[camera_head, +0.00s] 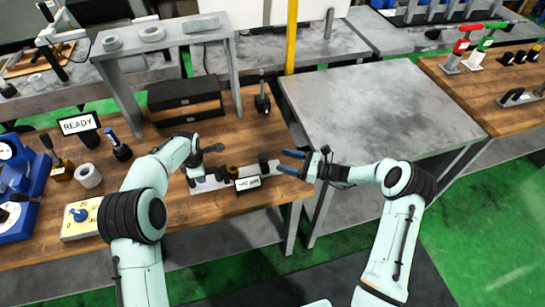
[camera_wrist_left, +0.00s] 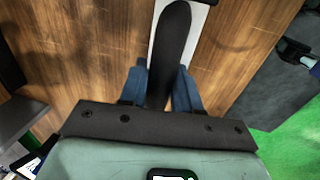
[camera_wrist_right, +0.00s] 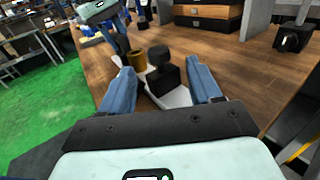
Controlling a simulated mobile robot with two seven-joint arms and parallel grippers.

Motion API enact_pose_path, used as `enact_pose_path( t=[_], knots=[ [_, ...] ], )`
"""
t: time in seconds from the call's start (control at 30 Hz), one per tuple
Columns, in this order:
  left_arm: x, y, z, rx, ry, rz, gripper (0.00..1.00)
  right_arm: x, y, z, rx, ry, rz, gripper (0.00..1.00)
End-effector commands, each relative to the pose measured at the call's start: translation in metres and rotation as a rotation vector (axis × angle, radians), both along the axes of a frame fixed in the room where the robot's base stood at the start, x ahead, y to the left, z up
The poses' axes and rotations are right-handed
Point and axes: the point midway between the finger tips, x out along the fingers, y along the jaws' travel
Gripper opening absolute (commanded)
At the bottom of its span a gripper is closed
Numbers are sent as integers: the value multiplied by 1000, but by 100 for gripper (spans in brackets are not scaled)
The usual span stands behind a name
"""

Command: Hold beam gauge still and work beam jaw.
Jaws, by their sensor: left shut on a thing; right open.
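The beam gauge is a pale bar (camera_head: 208,184) lying near the front right edge of the wooden bench, with several dark parts on it and a small display (camera_head: 247,183) in front. My left gripper (camera_head: 203,158) is shut on a black rounded handle (camera_wrist_left: 172,45) at the gauge's left part; the pale bar shows beneath it in the left wrist view. A black block with a knob, apparently the beam jaw (camera_head: 263,162), stands at the bar's right end. My right gripper (camera_head: 287,162) is open just right of it. In the right wrist view the block (camera_wrist_right: 165,78) shows beyond and between the spread fingers.
Black drawer boxes (camera_head: 185,98) and a small black stand (camera_head: 262,103) are behind the gauge. A READY sign (camera_head: 78,124), a white ring (camera_head: 89,176) and a yellow dial box (camera_head: 80,217) stand left. The grey table (camera_head: 375,105) at right is bare.

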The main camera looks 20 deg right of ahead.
Motion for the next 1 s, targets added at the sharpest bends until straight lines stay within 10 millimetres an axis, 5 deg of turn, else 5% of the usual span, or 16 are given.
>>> enact_pose_path(
  t=[0.2, 0.6, 0.63, 0.7, 1.0],
  knots=[
    [-1, -2, 0, 0, 1, -5, 0, -13, -19, 0, 1, 1, 0, 63],
    [-1, -2, 0, -1, 1, -5, 0, -14, -20, 0, 1, 1, 0, 63],
    [-1, -2, 0, -2, 1, -5, 38, -14, -20, 0, 1, 1, 0, 63],
    [-1, -2, 0, -1, 1, -5, 61, -14, -20, 0, 1, 1, 0, 63],
    [0, -1, 1, -2, 0, -2, 62, -14, -20, 0, 1, 1, 0, 63]
  ],
)
